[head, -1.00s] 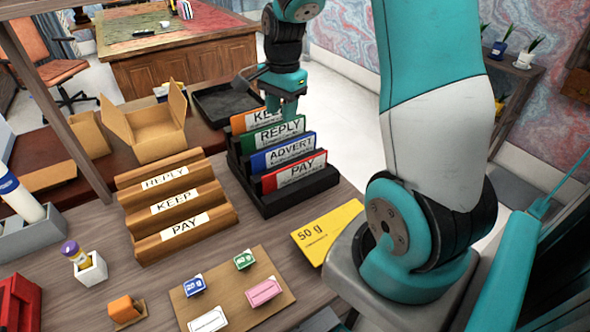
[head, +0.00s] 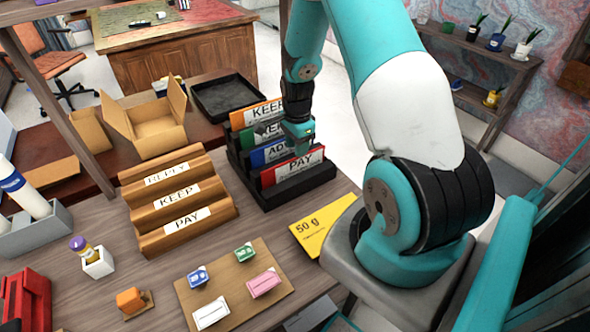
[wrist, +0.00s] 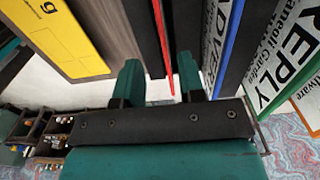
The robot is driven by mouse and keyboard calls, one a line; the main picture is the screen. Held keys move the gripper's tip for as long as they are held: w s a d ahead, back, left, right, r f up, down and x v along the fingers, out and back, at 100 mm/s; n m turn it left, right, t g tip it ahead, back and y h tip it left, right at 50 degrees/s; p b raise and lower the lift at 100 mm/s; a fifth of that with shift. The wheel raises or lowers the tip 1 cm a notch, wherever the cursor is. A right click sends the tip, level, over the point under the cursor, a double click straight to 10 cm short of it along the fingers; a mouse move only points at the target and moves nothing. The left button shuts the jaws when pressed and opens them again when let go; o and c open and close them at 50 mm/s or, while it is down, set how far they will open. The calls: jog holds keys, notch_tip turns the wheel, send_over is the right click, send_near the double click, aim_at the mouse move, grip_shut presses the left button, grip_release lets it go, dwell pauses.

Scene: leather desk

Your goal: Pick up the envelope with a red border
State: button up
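The envelope with a red border (head: 300,168), labelled PAY, stands upright in the front slot of a black rack (head: 262,203). In the wrist view the red envelope (wrist: 160,40) shows nearly edge-on, as a thin red strip. My gripper (head: 299,140) is over the right part of the rack, by the upper edges of the PAY and ADVERT envelopes. In the wrist view my gripper (wrist: 159,80) has its two fingers apart, one on each side of the red strip. Neither finger visibly touches it. Part of the envelopes behind is hidden by my gripper.
A blue ADVERT envelope (head: 262,155), a green REPLY envelope (head: 246,136) and an orange KEEP envelope (head: 243,119) stand close behind. A yellow 50 g envelope (head: 322,231) lies at the desk's right edge. A wooden sorter (head: 150,240) stands to the left.

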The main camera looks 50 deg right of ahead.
jog(key=p, duration=0.1)
send_over(294, 171)
jog(key=shift+d+f, duration=0.2)
jog(key=shift+f, duration=2.05)
grip_shut()
